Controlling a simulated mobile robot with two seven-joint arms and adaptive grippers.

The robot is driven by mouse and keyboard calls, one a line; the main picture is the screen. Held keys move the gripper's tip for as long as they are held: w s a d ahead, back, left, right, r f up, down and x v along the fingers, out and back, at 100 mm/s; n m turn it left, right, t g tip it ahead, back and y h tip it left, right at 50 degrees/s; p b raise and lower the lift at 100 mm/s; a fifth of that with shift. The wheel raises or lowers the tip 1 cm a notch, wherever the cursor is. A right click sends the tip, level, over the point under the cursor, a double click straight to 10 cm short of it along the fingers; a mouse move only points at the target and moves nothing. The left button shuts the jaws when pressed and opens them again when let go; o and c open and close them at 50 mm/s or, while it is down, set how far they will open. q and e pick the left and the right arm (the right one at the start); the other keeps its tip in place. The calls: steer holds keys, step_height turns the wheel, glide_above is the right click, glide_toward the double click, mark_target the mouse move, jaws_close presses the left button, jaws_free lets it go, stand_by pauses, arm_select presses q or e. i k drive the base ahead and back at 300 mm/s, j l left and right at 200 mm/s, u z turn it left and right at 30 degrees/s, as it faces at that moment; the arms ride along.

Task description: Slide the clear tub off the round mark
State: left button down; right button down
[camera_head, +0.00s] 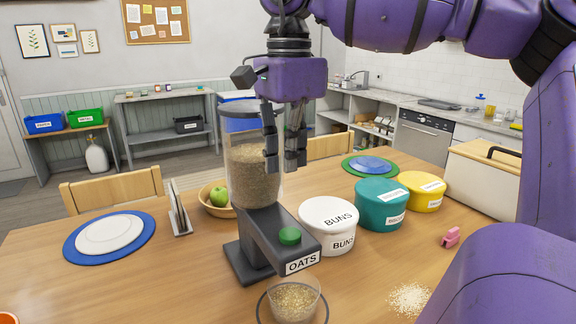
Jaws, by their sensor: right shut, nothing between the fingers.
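The clear tub (294,299) stands at the bottom centre of the head view, below the front of the oats dispenser (268,246), with pale flakes in it. A thin round mark (325,311) shows around the tub on the table; the tub appears to be on it, and the picture's lower edge cuts into this area. My right gripper (285,165) points down, shut and empty, well above the tub. It overlaps the dispenser's clear cylinder in the picture; I cannot tell whether they touch. My left gripper is out of view.
A white BUNS tub (329,214), a teal tub (380,204) and a yellow tub (426,190) stand right of the dispenser. Spilled flakes (408,299) and a pink clip (451,237) lie farther right. The table's left front is mostly clear.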

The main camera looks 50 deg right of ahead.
mark_target(293, 299)
steer(key=k, duration=1.5)
